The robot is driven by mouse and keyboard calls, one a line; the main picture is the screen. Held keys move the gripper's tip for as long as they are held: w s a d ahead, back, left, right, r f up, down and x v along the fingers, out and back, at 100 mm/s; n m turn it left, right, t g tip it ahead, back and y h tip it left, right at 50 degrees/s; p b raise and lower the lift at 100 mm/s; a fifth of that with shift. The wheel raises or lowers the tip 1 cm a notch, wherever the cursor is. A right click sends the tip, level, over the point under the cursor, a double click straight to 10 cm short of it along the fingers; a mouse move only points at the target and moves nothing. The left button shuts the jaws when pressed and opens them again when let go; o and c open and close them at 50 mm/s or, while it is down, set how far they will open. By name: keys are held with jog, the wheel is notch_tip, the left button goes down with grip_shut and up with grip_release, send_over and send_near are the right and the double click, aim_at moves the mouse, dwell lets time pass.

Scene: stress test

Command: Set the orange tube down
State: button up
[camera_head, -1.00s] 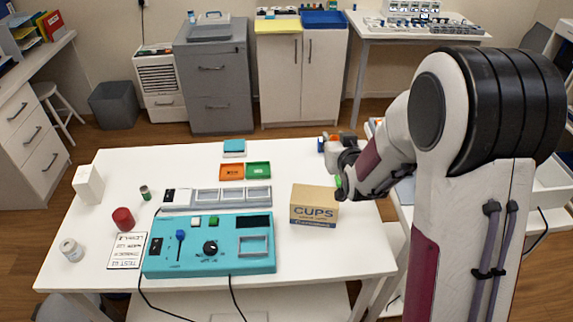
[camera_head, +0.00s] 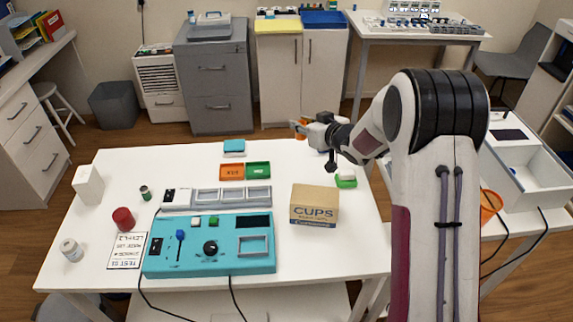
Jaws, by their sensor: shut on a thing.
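My gripper (camera_head: 305,128) is over the back right part of the white table, reaching left from the arm. It is shut on a small orange thing, which I take to be the orange tube (camera_head: 295,126). The tube is small and partly covered by the fingers. It appears near the table's back edge; I cannot tell its height above the table or its exact tilt.
The CUPS box (camera_head: 314,205) stands in front of my gripper, with a green dish (camera_head: 346,182) to its right. Orange (camera_head: 232,172) and green (camera_head: 258,170) trays and a blue box (camera_head: 234,147) lie left. A teal panel (camera_head: 208,262) fills the front. Clear tabletop (camera_head: 180,165) lies back left.

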jog(key=w+a+f+n+g+y, duration=0.2)
jog(key=w+a+f+n+y, duration=0.1)
jog(key=a+f+n+y, duration=0.1)
jog(key=shift+w+g, duration=0.3)
jog(key=shift+w, duration=0.1)
dwell(0.5)
jog(key=shift+f, duration=3.1)
jog(key=shift+f, duration=1.9)
jog(key=shift+f, duration=0.1)
